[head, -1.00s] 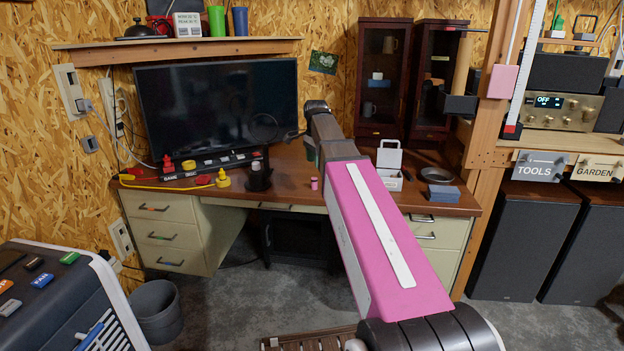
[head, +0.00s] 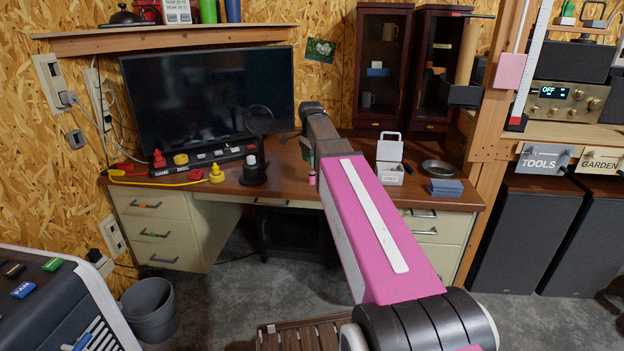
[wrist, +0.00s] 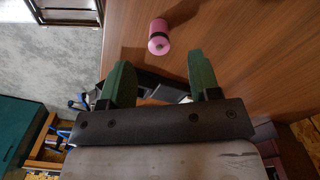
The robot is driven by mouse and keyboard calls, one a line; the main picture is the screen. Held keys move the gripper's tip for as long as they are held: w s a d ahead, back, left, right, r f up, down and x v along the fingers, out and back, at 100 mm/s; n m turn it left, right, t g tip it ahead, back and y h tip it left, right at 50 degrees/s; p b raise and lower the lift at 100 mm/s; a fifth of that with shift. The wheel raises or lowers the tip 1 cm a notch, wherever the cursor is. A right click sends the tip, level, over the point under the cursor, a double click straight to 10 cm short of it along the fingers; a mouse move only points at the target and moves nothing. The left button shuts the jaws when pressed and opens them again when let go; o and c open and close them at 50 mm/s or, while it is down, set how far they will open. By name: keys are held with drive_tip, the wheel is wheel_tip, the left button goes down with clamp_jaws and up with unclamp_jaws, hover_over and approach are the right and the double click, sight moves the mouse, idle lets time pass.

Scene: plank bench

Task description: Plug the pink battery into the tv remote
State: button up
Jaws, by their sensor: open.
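The pink battery (head: 312,178) stands near the front edge of the wooden desk, just below my gripper in the head view. In the head view my pink arm hides most of the gripper; part of a green finger (head: 306,149) shows. I cannot make out the tv remote with certainty in either view.
A black magnifier stand (head: 254,168) is left of the battery. A white box (head: 390,172), a dark dish (head: 438,167) and blue blocks (head: 445,188) are to the right. The monitor (head: 208,100) stands behind. The desk (head: 290,180) is bare around the battery.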

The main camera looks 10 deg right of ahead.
sight(312, 172)
drive_tip(key=f, duration=0.4)
drive_tip(key=shift+d+f, duration=0.2)
drive_tip(key=shift+f, duration=0.2)
drive_tip(key=shift+c, duration=0.3)
clamp_jaws()
